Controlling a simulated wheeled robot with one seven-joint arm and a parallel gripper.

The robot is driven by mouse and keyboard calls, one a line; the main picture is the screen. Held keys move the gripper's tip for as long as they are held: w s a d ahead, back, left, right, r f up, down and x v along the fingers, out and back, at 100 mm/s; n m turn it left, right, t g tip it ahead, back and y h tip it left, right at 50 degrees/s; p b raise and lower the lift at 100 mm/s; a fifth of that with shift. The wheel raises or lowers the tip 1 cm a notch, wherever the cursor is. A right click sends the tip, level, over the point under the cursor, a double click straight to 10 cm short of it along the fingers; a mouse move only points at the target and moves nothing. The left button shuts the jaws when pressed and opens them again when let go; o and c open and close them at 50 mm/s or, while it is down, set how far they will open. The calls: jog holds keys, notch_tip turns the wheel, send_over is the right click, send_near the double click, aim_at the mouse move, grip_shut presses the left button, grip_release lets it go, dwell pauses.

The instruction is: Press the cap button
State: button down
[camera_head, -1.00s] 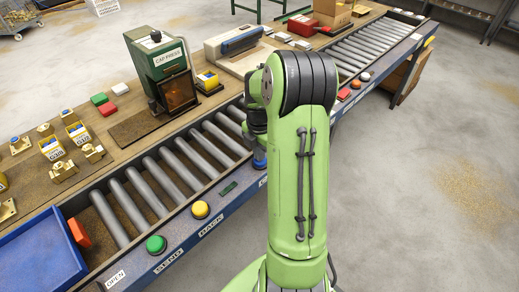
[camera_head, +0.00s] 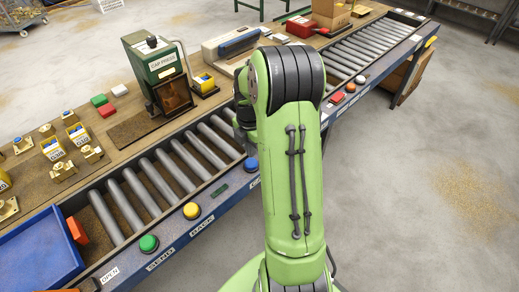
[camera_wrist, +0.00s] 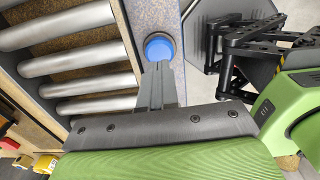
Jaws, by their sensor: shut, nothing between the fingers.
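The blue button (camera_head: 251,164) sits on the blue front rail of the conveyor, beside a label mostly hidden by my arm. It also shows in the wrist view (camera_wrist: 159,47), upper middle. My gripper (camera_wrist: 158,68) is shut and empty, its fingertips overlapping the button's near edge in that view. I cannot tell whether they touch it. In the head view my arm hides the fingers. The green cap press (camera_head: 157,62) stands on the bench behind the rollers, with a brown opening at its front.
A green button (camera_head: 148,243) and a yellow button (camera_head: 191,211) sit further left on the rail. A blue tray (camera_head: 40,255) is at the lower left. The floor at right is clear.

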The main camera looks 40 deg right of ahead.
aim_at(250, 162)
notch_tip(250, 162, up, 9)
jog(key=p, duration=0.2)
jog(key=shift+w+a, duration=0.15)
dwell(0.4)
jog(key=s+a+r+m+t+h+p, duration=0.1)
jog(key=s+a+r+m, duration=0.25)
jog(key=a+r, duration=0.25)
jog(key=s+a+r+m+t+p, duration=0.1)
jog(key=s+a+r+m, duration=0.2)
jog(key=a+r+m, duration=0.3)
jog(key=s+a+r+m+t+y+p, duration=0.1)
jog(key=s+a+m+t, duration=0.2)
jog(key=s+a+m, duration=0.5)
jog(key=s+m, duration=0.1)
jog(key=s, duration=0.2)
jog(key=shift+s+a+r, duration=0.15)
jog(key=shift+a+r, duration=0.15)
jog(key=shift+r, duration=0.1)
